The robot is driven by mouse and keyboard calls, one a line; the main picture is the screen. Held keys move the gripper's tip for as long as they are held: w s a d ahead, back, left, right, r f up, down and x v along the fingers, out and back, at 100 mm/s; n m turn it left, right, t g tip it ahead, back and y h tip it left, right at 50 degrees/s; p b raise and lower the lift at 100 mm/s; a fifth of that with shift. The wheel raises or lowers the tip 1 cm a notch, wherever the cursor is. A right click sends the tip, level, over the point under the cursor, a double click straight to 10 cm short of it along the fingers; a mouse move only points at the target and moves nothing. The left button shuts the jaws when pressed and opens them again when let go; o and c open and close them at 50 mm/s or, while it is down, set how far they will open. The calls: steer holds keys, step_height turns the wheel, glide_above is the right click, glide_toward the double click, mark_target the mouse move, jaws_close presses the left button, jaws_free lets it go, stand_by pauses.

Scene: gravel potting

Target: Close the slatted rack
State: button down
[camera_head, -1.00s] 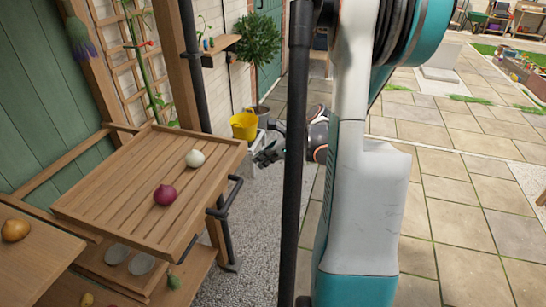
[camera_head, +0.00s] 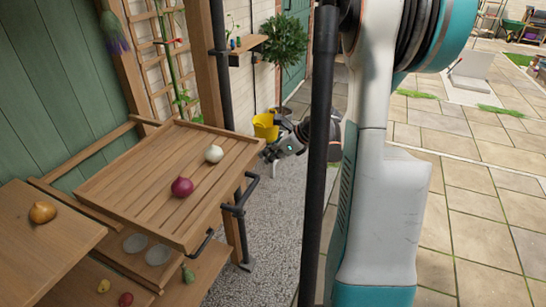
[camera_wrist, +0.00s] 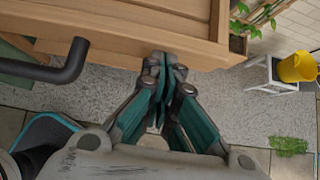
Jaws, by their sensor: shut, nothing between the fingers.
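The slatted rack (camera_head: 140,190) is a wooden tray with a raised rim, sticking out from the potting bench. A white onion (camera_head: 214,154) and a red onion (camera_head: 182,187) lie on it. Dark bar handles (camera_head: 240,195) are on its front side. My gripper (camera_head: 270,154) is beside the rack's far right corner in the head view. In the wrist view, my gripper's fingertips (camera_wrist: 169,62) are together and empty, close to the rack's wooden edge (camera_wrist: 150,45). I cannot tell whether they touch it. A dark handle (camera_wrist: 62,68) shows left of the fingers.
A wooden surface with a yellow-brown onion (camera_head: 42,212) is at left. A lower shelf holds glass jars (camera_head: 158,255). A wooden post and dark pole (camera_head: 222,80) stand behind the rack. A yellow bucket (camera_head: 265,127) stands beyond. Gravel and open paving lie to the right.

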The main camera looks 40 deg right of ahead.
mark_target(206, 141)
steer(key=w+a, duration=0.2)
steer(key=w, duration=0.5)
steer(key=w+a, duration=0.3)
steer(key=w, duration=0.3)
steer(key=w+a, duration=0.3)
steer(key=w, duration=0.4)
steer(key=shift+w+a+b, duration=0.25)
steer(key=shift+w+b, duration=0.05)
steer(key=shift+b, duration=0.05)
steer(key=shift+w+a+r, duration=0.1)
steer(key=shift+w+a, duration=0.1)
steer(key=shift+w, duration=0.3)
